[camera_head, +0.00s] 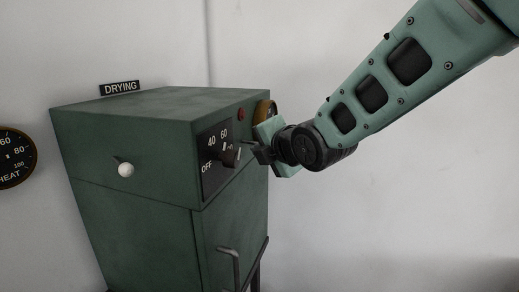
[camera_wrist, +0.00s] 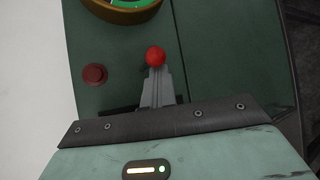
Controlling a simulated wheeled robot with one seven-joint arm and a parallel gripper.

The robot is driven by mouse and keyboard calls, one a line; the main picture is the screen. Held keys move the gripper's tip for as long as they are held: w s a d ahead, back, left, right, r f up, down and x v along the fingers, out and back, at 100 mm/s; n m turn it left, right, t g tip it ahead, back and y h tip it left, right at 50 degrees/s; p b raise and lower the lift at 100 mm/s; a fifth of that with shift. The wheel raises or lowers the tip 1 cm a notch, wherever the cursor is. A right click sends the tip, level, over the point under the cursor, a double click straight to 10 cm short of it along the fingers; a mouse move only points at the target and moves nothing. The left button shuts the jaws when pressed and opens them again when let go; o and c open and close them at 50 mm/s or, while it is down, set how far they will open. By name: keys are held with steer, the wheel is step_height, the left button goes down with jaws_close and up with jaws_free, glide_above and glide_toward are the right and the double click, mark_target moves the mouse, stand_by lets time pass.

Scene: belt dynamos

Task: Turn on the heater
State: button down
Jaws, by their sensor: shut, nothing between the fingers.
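The heater is a green cabinet (camera_head: 125,120) at the left of the head view. Its front has a black dial plate (camera_head: 213,176) marked OFF, 40 and 60, with a dark knob (camera_head: 231,157). I cannot tell which mark the knob points to. A white ball handle (camera_head: 126,170) is on the cabinet's left side. My gripper (camera_head: 252,147) is shut and empty, just in front of the panel near the knob. In the wrist view a red ball (camera_wrist: 156,56) shows at the fingertips (camera_wrist: 156,76); I cannot tell whether they touch it. The dial is hidden there.
A dark red round button or lamp (camera_wrist: 95,74) and a brass-rimmed gauge (camera_wrist: 128,13) are on the cabinet's front. A DRYING sign (camera_head: 120,87) stands at its top. A wall gauge marked HEAT (camera_head: 12,158) is at far left. A bent handle (camera_head: 232,256) sticks out below.

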steer(key=shift+w+r, duration=0.1)
steer(key=shift+r, duration=0.7)
steer(key=shift+r+p, duration=0.6)
steer(key=shift+r, duration=0.2)
